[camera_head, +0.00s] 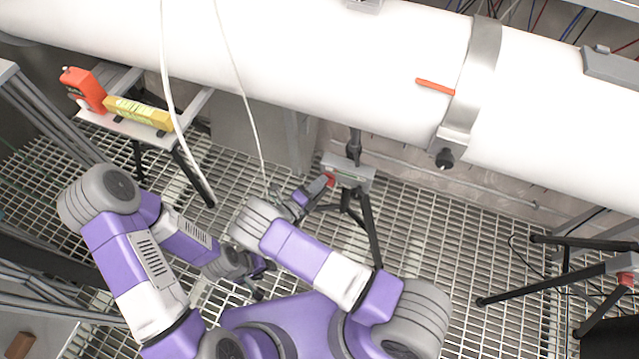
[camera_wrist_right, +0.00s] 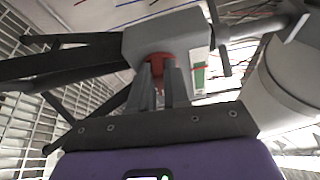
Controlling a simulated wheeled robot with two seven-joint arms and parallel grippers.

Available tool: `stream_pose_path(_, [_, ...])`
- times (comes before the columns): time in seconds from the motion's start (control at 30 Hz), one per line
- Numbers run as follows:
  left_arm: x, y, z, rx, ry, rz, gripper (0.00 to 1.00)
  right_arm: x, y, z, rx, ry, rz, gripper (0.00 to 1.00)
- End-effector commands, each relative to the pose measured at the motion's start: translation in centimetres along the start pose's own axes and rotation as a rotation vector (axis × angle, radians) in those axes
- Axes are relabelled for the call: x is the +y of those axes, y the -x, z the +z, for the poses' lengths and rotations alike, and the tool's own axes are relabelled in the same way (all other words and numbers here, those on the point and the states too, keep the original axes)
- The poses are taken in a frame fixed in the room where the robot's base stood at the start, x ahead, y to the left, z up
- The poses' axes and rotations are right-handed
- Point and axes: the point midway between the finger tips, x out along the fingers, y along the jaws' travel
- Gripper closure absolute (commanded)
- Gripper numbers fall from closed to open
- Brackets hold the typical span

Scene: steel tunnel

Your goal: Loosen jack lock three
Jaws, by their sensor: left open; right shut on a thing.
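A grey jack head (camera_head: 350,172) on a dark tripod stands under the white pipe in the middle of the head view. A red lock knob (camera_head: 330,180) sits on its near left side. My right gripper (camera_head: 322,184) is shut on this knob. In the right wrist view the two fingers (camera_wrist_right: 165,80) close on the red knob (camera_wrist_right: 157,57), which is partly hidden behind them, below the grey jack head (camera_wrist_right: 165,35). My left gripper (camera_head: 258,278) is open and empty, low over the grating, left of the jack.
A second jack (camera_head: 612,266) with a red knob (camera_head: 626,279) stands at the far right. The white pipe (camera_head: 330,70) crosses above. A stand (camera_head: 125,125) at the upper left holds red and yellow tools. White cables hang near my right arm.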

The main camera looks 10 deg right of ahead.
Motion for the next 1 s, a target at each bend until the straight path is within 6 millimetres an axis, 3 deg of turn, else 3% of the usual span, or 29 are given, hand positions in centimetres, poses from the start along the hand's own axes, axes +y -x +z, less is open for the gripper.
stream_pose_path(0.67, [0.0, 0.0, -0.01, 0.0, 0.0, 0.0, 0.57, 0.16, 0.02, 0.02, -0.002, 0.059, -0.023, 1.0])
stream_pose_path(0.7, [0.0, 0.0, -0.01, 0.0, 0.0, 0.0, 0.57, 0.16, 0.02, 0.02, -0.002, 0.059, -0.023, 0.81])
stream_pose_path(0.83, [0.0, 0.0, 0.0, 0.0, 0.0, 0.0, 0.57, 0.15, 0.02, 0.02, -0.002, 0.059, -0.024, 0.61])
stream_pose_path(1.0, [0.0, 0.0, 0.0, 0.0, 0.0, 0.0, 0.57, 0.13, 0.01, 0.01, -0.001, 0.059, -0.024, 0.58])
